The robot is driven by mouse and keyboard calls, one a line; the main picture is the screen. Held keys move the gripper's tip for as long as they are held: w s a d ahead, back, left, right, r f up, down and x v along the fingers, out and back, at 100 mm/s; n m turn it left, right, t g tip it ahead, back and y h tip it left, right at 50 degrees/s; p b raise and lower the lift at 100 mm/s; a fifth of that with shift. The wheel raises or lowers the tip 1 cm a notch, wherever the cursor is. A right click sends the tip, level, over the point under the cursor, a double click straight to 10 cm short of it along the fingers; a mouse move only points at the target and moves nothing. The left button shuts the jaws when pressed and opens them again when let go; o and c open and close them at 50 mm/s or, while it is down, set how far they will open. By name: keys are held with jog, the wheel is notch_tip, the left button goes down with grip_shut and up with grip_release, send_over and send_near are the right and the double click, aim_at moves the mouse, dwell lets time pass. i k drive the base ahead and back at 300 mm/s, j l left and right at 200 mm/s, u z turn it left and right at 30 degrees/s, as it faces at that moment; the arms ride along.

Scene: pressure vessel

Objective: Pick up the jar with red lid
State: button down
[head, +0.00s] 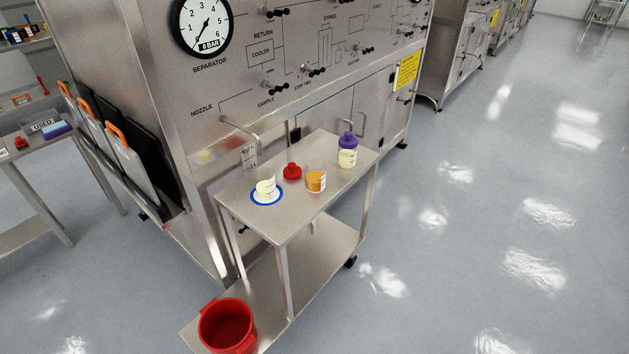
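A red lid-like piece (292,172) sits on the steel cart's top. I cannot tell whether a jar is under it. Right beside it stands a small clear jar with orange contents (315,181), with no red lid visible on it. A jar with pale contents and a purple lid (347,152) stands toward the far right end of the cart top. A small container with pale contents (265,188) stands on a blue-rimmed white dish (267,199) at the left. My gripper is not in view.
The steel cart (286,228) stands against the machine panel with its gauge (203,25), below a bent nozzle pipe (240,128). A red bucket (227,327) sits on its lower shelf. A side table (30,150) is at left. The floor at right is clear.

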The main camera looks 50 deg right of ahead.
aim_at(316, 170)
jog(key=i+z, duration=0.4)
jog(key=i+j+z, duration=0.2)
jog(key=z, duration=0.2)
jog(key=i+j+z, duration=0.4)
jog(key=l, duration=0.1)
